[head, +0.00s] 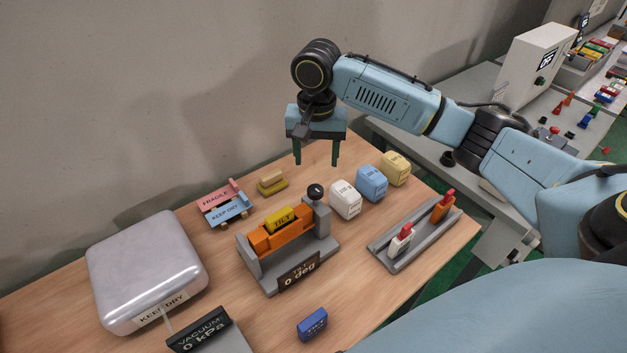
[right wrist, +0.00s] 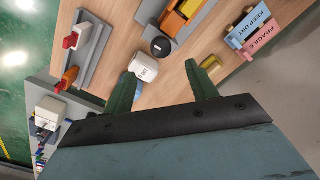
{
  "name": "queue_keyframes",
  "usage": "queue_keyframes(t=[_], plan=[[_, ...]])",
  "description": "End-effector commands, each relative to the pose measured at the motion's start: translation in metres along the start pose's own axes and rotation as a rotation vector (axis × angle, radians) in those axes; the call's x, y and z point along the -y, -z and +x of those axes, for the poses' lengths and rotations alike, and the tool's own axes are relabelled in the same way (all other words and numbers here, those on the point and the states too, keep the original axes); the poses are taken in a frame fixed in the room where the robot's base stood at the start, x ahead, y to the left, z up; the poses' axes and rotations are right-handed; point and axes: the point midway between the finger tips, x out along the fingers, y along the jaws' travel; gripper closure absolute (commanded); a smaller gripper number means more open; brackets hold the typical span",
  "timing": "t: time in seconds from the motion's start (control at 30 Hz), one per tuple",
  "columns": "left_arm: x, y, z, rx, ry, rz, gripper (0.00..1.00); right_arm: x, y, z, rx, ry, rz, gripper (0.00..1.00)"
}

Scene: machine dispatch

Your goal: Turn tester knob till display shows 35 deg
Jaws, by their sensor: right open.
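The tilt tester (head: 290,246) stands mid-table, a grey frame with an orange cradle holding a yellow block marked TILT (head: 279,220). Its display (head: 299,273) reads 0 deg. The knob also shows in the right wrist view (right wrist: 160,46). My right gripper (head: 317,163) is open and empty, pointing down above and behind the knob, apart from it. In the right wrist view its two green fingers (right wrist: 163,82) are spread, with a white block (right wrist: 143,67) below and between them. My left gripper is not in view.
White, blue (head: 371,184) and yellow blocks stand right of the tester. A grey tray (head: 388,262) with two upright pieces lies at right. A silver case (head: 147,262) and vacuum display (head: 200,330) are at left. A blue block (head: 312,324) lies in front. Signs (head: 226,204) stand behind.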

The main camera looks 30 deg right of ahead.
Motion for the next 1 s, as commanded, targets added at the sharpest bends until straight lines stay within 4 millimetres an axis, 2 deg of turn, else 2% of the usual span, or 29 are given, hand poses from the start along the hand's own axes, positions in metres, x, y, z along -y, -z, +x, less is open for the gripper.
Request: queue_keyframes(t=[0.1,0.2,0.43,0.6,0.87,1.0], plan=[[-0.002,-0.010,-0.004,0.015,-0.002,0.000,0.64,-0.001,-0.001,0.027,0.003,-0.003,0.001,0.43],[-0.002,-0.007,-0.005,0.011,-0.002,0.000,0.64,-0.001,-0.001,0.048,0.002,-0.003,0.001,0.43],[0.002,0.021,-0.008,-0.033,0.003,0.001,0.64,0.000,0.000,0.083,0.000,-0.001,0.000,0.43],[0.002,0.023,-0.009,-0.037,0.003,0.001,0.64,0.000,0.000,0.093,-0.001,0.001,0.000,0.43],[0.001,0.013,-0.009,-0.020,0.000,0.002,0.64,0.000,0.000,0.095,-0.001,0.001,-0.001,0.43],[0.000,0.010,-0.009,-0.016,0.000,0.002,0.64,0.000,0.000,0.095,-0.001,0.001,-0.001,0.58]])
